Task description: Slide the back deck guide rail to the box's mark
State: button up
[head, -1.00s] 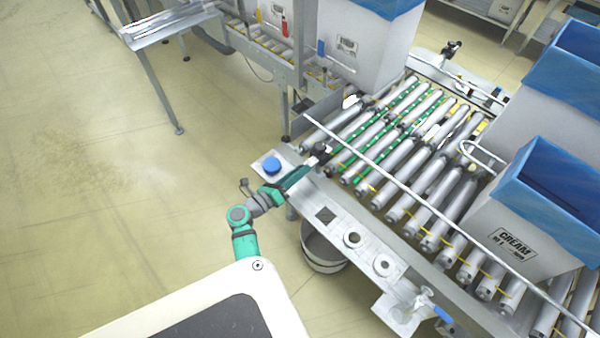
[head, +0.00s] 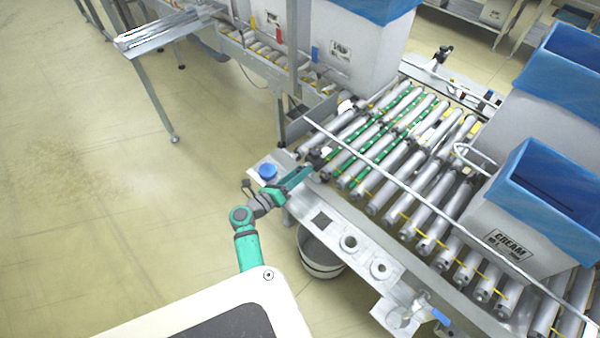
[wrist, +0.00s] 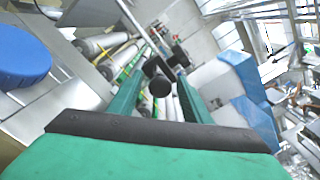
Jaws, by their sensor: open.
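A thin pale guide rail (head: 385,175) runs along the near side of the roller deck, from upper left to lower right. A dark clamp with a knob (head: 317,157) sits near its left end. In the wrist view the round dark knob (wrist: 158,86) shows between the green fingers. My gripper (head: 309,170) is open at this clamp; contact cannot be told. A second rail (head: 450,84) lies along the far side, with its own dark clamp (head: 443,53). Green marks (head: 381,127) and yellow marks (head: 405,216) show on the rollers. A CREAM box (head: 480,229) stands on the deck.
A blue button (head: 267,171) on the near metal ledge is close to my gripper's left. A bucket (head: 320,262) stands under the ledge. A blue-handled valve (head: 440,316) is at lower right. Another lined box (head: 350,45) stands behind. The floor at left is clear.

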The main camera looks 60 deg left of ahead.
jog(key=v, duration=1)
jog(key=shift+s, duration=0.4)
jog(key=shift+d, duration=0.1)
